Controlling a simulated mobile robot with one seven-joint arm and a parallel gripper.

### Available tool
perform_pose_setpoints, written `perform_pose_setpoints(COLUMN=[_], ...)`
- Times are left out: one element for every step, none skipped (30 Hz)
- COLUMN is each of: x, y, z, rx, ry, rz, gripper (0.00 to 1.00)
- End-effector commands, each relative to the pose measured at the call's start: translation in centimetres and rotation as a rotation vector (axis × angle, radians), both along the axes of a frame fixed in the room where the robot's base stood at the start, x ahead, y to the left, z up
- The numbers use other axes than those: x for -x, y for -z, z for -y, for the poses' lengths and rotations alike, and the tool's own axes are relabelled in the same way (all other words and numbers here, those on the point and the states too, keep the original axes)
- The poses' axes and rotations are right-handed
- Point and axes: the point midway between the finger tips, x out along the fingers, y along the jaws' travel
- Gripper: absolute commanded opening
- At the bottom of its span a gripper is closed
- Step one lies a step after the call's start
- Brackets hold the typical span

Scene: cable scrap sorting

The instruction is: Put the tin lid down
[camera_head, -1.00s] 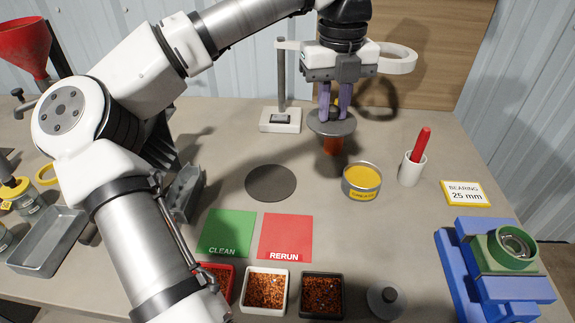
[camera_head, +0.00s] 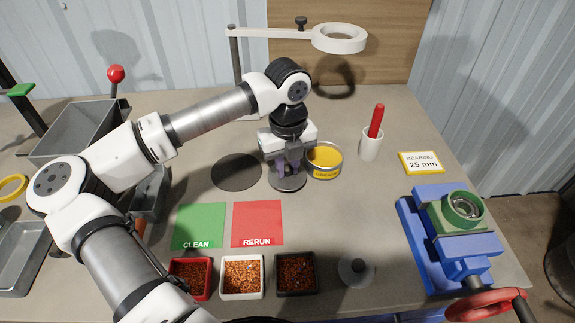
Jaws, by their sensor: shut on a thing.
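My gripper (camera_head: 288,170) points down with its purple fingers shut on a grey round tin lid (camera_head: 289,184). The lid is level and low over the table, just right of a dark round disc (camera_head: 236,173) and front-left of an open tin with yellow contents (camera_head: 323,158). I cannot tell whether the lid touches the table. Another grey lid with a knob (camera_head: 357,271) lies on the table at the front, right of the trays.
Green CLEAN (camera_head: 198,225) and red RERUN (camera_head: 257,222) mats lie in front of the lid. Granule trays (camera_head: 242,293) line the front. A white cup (camera_head: 370,148), a bearing sign (camera_head: 421,163) and a blue vise (camera_head: 450,245) stand right. A ring-lamp stand (camera_head: 338,38) rises behind.

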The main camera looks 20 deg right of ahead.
Motion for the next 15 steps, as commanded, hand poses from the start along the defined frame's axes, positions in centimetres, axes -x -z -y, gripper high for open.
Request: perform_pose_setpoints(x=[0.1,0.1,0.1,0.1,0.0,0.0,0.0,0.0,0.0,0.0,0.0,0.0,0.0,0.0,0.0], y=[0.5,0.7,1.0,1.1,1.1,1.1,1.1,1.1,1.1,1.1,1.1,1.2,1.3,1.4,1.5], z=[0.0,0.0,0.0,0.0,0.0,0.0,0.0,0.0,0.0,0.0,0.0,0.0,0.0,0.0,0.0], rx=[0.002,0.002,0.002,0.002,0.001,0.001,0.001,0.001,0.001,0.001,0.001,0.001,0.001,0.001,0.001], ry=[0.001,0.001,0.001,0.001,0.001,0.001,0.001,0.001,0.001,0.001,0.001,0.001,0.001,0.001,0.001], rz=[-0.002,-0.001,0.0,0.0,0.0,0.001,0.001,0.001,0.001,0.001,0.001,0.001,0.001,0.001,0.001], gripper=[0.0,0.0,0.0,0.0,0.0,0.0,0.0,0.0,0.0,0.0,0.0,0.0,0.0,0.0,0.0])
